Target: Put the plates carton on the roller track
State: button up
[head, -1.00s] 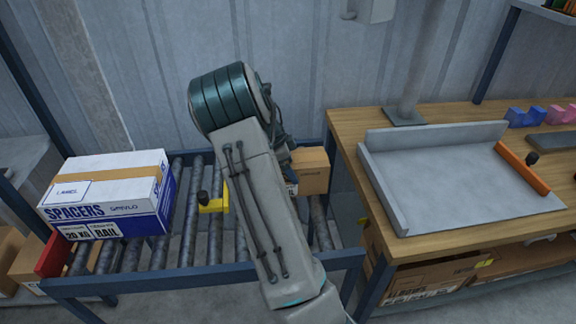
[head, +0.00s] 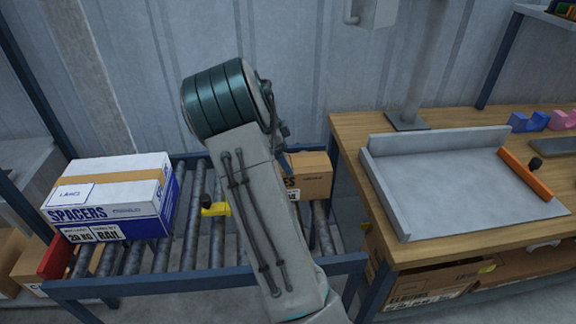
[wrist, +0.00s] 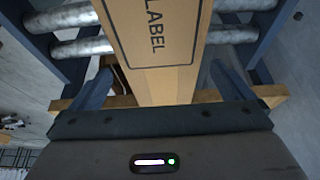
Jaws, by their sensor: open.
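A brown carton (head: 312,175) sits on the right end of the roller track (head: 178,240), partly hidden behind my arm. Only the letters "ES" of its side print show, so I cannot read the full name. In the wrist view, a brown carton (wrist: 165,50) with a "LABEL" panel on top fills the middle, with rollers on both sides. My gripper (wrist: 163,88) is open, its dark fingers apart at the left and right of the carton.
A white and blue "SPACERS" box (head: 110,197) stands on the track's left end. A wooden bench (head: 350,135) with a grey tray (head: 450,180) stands at right. Cartons (head: 440,275) lie beneath it.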

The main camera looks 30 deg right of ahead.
jog(key=v, duration=0.5)
jog(key=shift+s+a+r, duration=0.2)
jog(key=shift+a+r, duration=0.05)
jog(key=s+a+r+n+t+y, duration=0.3)
jog(key=s+a+n+t+y, duration=0.1)
jog(key=s+a+n, duration=1.8)
jog(key=s+n, duration=0.1)
jog(key=s, duration=0.2)
jog(key=shift+s, duration=0.2)
jog(key=shift+a+r, duration=0.1)
jog(key=shift+r, duration=0.05)
